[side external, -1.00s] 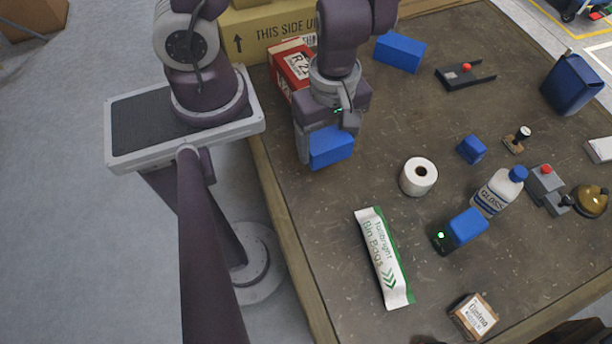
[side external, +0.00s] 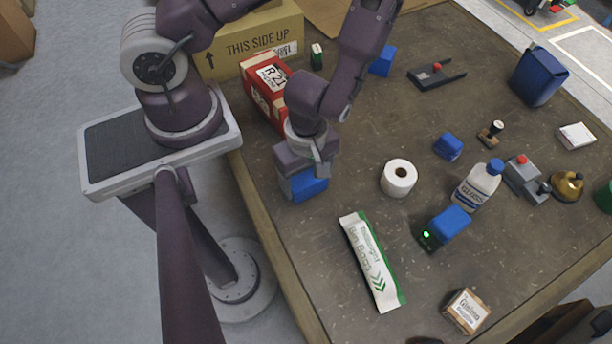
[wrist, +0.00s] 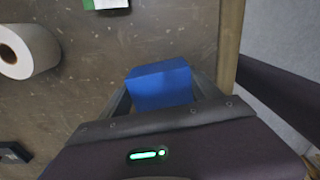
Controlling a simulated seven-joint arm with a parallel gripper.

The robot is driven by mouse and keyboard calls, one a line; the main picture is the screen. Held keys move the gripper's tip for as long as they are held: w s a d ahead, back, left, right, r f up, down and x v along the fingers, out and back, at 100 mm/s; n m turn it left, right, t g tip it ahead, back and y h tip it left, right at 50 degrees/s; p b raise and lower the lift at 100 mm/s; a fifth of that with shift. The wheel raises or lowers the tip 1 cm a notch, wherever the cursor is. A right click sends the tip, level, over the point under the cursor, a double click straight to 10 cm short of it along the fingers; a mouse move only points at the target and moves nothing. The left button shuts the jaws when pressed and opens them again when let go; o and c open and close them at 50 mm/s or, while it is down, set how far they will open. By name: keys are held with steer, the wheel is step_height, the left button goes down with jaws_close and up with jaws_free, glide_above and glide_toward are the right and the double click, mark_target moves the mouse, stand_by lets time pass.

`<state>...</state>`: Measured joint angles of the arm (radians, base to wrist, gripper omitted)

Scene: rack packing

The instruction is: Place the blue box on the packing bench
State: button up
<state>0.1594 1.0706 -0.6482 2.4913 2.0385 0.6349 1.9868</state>
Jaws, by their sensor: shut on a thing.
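My gripper (side external: 303,186) is shut on a blue box (side external: 310,188) over the near left part of the packing bench (side external: 330,290). The wrist view shows the blue box (wrist: 160,84) between my two fingers (wrist: 162,92), with the brown bench top (wrist: 180,30) around it. My gripper hides part of the box. I cannot tell whether its underside touches the bench. Other blue boxes stand at the back (side external: 382,61) and right of the paper roll (side external: 448,146).
The white roll (side external: 398,178) and bin bags packet (side external: 370,262) lie to the right of the held box. A red carton (side external: 265,90) and a large yellow carton (side external: 250,45) stand behind it. A bottle (side external: 476,186) is farther right. Bare bench surrounds the held box.

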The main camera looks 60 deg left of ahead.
steer(key=shift+f, duration=0.1)
steer(key=o, duration=1.5)
